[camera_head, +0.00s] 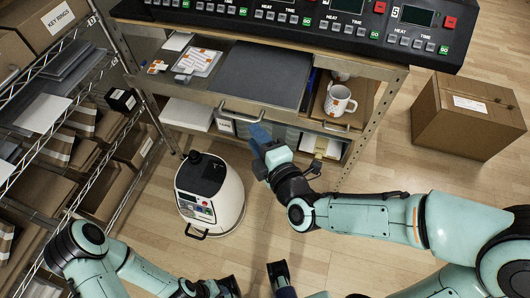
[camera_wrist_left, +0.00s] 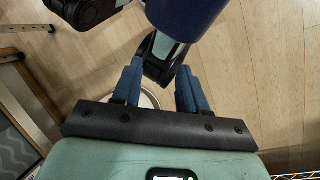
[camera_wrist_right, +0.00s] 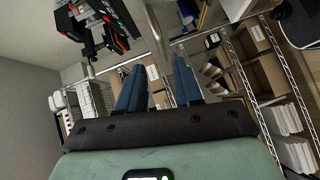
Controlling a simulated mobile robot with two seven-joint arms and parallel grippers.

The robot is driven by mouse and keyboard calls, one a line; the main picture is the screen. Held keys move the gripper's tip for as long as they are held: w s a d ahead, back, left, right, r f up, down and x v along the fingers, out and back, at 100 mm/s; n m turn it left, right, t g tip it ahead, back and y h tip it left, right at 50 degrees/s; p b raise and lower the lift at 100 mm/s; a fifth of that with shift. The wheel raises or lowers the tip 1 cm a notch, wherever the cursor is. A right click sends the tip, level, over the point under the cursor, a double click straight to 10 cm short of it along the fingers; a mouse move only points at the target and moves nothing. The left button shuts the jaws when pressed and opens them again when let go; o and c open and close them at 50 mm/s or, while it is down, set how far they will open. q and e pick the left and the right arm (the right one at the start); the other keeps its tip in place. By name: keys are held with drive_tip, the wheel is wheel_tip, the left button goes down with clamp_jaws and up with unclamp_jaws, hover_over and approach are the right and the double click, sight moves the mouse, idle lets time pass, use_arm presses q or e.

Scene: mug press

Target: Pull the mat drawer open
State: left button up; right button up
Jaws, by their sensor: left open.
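The bench has a wide front drawer with a pale bar handle (camera_head: 238,112) and a narrower one to its right with its own handle (camera_head: 337,127). A dark grey mat (camera_head: 262,75) lies flat above the wide drawer. I cannot tell which is the mat drawer. My right gripper (camera_head: 262,135) is just in front of the bench, low and right of the wide drawer's handle. In the right wrist view its blue fingers (camera_wrist_right: 157,62) are apart with nothing held. My left gripper (camera_wrist_left: 158,66) is open and empty over the floor.
A white mug (camera_head: 340,100) stands on the bench's right side. A white and black machine (camera_head: 209,195) stands on the floor in front of the bench. Shelves with boxes (camera_head: 100,190) line the left. A cardboard box (camera_head: 466,115) sits on the floor at the right.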

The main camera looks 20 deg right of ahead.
use_arm(q)
drive_tip(key=shift+t, duration=0.6)
drive_tip(key=shift+w+a+f+b, duration=0.1)
drive_tip(key=shift+w+f+b, duration=0.4)
drive_tip(key=shift+f+b, duration=0.3)
drive_tip(key=shift+w+a+f+b, duration=0.1)
drive_tip(key=shift+w+f+b, duration=0.4)
drive_tip(key=shift+f+b, duration=0.3)
drive_tip(key=shift+w+a+f+b, duration=0.1)
drive_tip(key=shift+w+f+b, duration=0.5)
drive_tip(key=shift+f, duration=0.25)
use_arm(e)
drive_tip(key=shift+v, duration=2.1)
use_arm(q)
drive_tip(key=shift+s, duration=0.15)
